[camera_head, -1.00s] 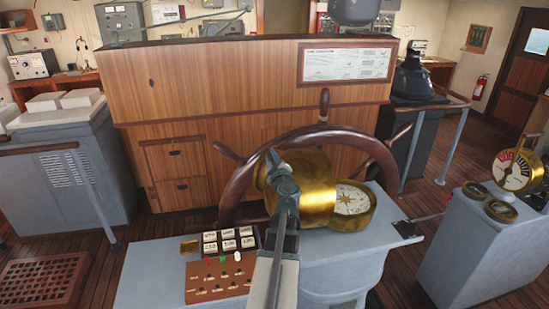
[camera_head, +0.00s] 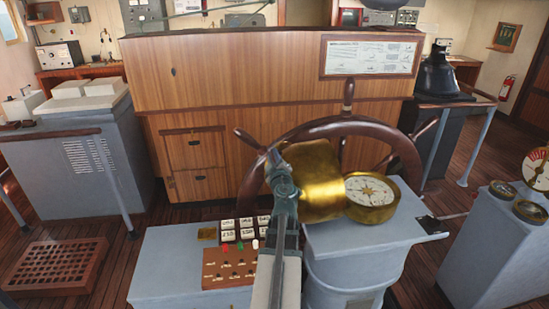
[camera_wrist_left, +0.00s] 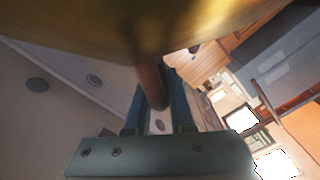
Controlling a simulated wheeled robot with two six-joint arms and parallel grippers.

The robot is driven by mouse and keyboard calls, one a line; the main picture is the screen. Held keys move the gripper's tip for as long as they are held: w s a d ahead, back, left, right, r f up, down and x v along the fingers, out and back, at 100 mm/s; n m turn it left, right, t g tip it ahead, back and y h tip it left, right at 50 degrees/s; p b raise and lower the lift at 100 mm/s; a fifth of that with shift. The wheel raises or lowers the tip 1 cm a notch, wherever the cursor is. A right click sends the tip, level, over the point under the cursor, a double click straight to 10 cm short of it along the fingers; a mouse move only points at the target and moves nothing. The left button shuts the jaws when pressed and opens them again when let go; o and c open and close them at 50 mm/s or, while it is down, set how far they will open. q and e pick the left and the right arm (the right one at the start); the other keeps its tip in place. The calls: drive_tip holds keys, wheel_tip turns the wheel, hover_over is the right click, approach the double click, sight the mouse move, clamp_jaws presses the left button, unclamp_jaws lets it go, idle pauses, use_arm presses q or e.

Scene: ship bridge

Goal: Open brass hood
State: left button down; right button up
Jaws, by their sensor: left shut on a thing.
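The brass hood (camera_head: 322,180) is tilted over to the left of the round compass bowl (camera_head: 372,198), whose white dial is uncovered and faces up. My left gripper (camera_head: 279,165) is at the hood's left side in the head view. In the left wrist view, the hood's brass surface (camera_wrist_left: 150,25) fills the top, and a brown rod-like handle (camera_wrist_left: 152,82) runs down from it between the fingers of my left gripper (camera_wrist_left: 158,105), which are shut on it. The fingertips are partly hidden by the handle and hood. My right gripper is not in view.
A wooden ship's wheel (camera_head: 345,128) stands just behind the hood. A grey pedestal (camera_head: 350,250) carries the compass. A switch panel (camera_head: 228,270) lies to the left of my arm. A grey console (camera_head: 490,240) with gauges stands at right.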

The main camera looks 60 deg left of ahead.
use_arm(q)
drive_tip(key=c, duration=0.8)
unclamp_jaws()
drive_tip(key=shift+a, duration=0.15)
drive_tip(key=shift+s+d, duration=0.2)
drive_tip(key=shift+d, duration=0.5)
drive_tip(key=v, duration=0.6)
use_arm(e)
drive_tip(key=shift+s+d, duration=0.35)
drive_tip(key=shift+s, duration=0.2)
use_arm(q)
drive_tip(key=shift+s+d, duration=0.1)
drive_tip(key=shift+d, duration=0.05)
